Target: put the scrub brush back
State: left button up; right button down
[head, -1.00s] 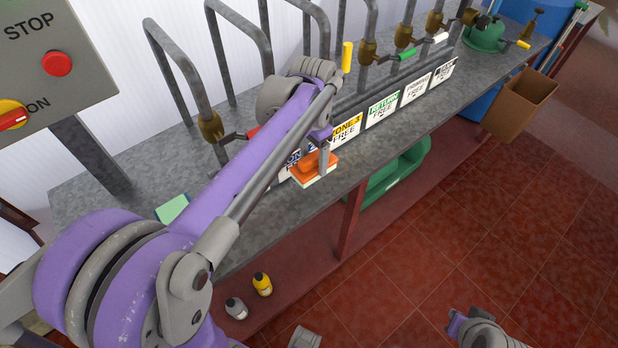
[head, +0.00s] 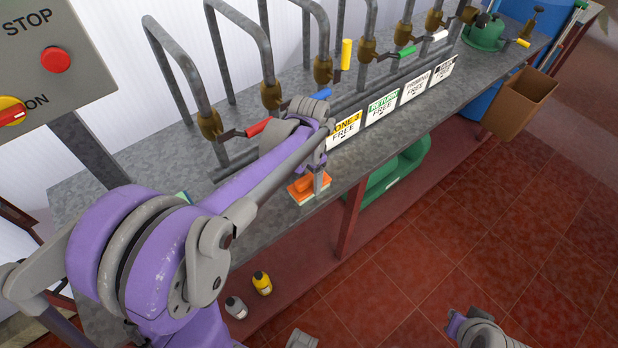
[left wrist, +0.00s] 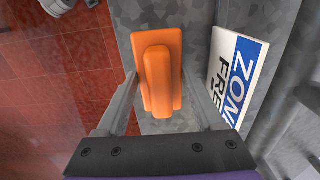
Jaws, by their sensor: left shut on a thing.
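The scrub brush (head: 309,187) has an orange back with a raised grip and a pale bristle side below. In the head view it is at the front edge of the grey bench (head: 400,130). In the left wrist view the brush (left wrist: 158,75) sits between the two fingers. My left gripper (head: 320,180) points down and is shut on the brush's grip. I cannot tell whether the bristles touch the bench top. My right gripper (head: 455,325) shows only in part at the lower right, away from the bench, and its jaws are not clear.
Sign plates (head: 382,106) stand along the bench behind the brush, below pipes with coloured valve handles. A green and white sponge (head: 184,197) is partly hidden behind my left arm. Yellow (head: 262,284) and grey (head: 236,307) bottles stand on the lower shelf. A cardboard box (head: 520,100) is at the right.

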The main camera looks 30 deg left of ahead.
aim_at(309, 177)
pick_arm(q)
jog(key=o, duration=1.2)
jog(key=shift+r, duration=0.15)
notch_tip(309, 177, up, 12)
jog(key=f, duration=0.1)
jog(key=s+d+f+n+t, duration=0.1)
jog(key=s+d+f, duration=0.1)
jog(key=s, duration=0.3)
jog(key=s+d+f+n+t, duration=0.2)
jog(key=s+f, duration=0.2)
jog(key=s, duration=0.1)
jog(key=s+d+f+n+t, duration=0.1)
jog(key=s+d+f+t, duration=0.1)
jog(key=s, duration=0.3)
jog(key=shift+d+f+n+p, duration=0.35)
jog(key=shift+d+f, duration=0.1)
jog(key=shift+f, duration=0.2)
